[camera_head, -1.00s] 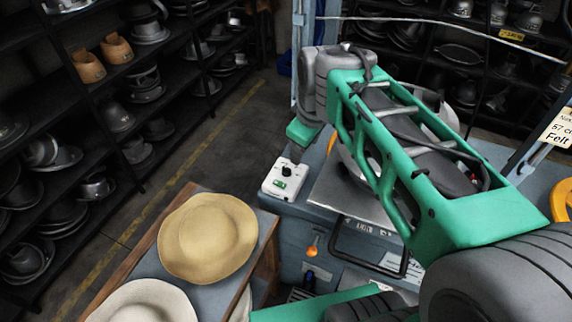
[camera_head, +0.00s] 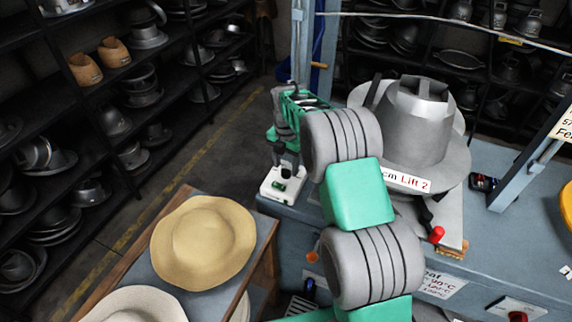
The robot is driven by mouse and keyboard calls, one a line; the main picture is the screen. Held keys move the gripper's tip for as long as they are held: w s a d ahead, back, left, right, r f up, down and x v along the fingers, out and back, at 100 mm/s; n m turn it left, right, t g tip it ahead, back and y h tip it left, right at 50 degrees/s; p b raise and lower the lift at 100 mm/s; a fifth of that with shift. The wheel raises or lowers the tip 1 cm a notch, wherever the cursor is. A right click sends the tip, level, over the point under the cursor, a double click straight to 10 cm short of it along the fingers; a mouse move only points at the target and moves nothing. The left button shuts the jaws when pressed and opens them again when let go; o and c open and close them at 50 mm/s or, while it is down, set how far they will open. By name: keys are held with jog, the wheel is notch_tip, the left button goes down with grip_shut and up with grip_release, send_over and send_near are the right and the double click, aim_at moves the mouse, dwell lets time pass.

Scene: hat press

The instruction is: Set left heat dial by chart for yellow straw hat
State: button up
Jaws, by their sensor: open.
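The yellow straw hat (camera_head: 203,243) lies brim-down on a side table at the lower left. The left heat dial unit (camera_head: 270,190) is a white box with a green mark, on the left corner of the blue press bench. My gripper (camera_head: 284,164) is open and points down right over its dark knob. The knob is mostly hidden, so I cannot tell its setting or whether the fingers touch it. A chart (camera_head: 441,285) on the bench front shows temperatures in °C, but my arm covers its left part.
A metal hat form (camera_head: 412,130) labelled "Lift 2" stands on the press, with a red-tipped lever (camera_head: 437,234) in front. A pale hat (camera_head: 136,304) lies near the yellow one. Another dial (camera_head: 516,315) shows at the lower right. Shelves of metal hat blocks line the left.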

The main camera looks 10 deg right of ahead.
jog(key=shift+f, duration=0.4)
grip_shut()
dwell(0.4)
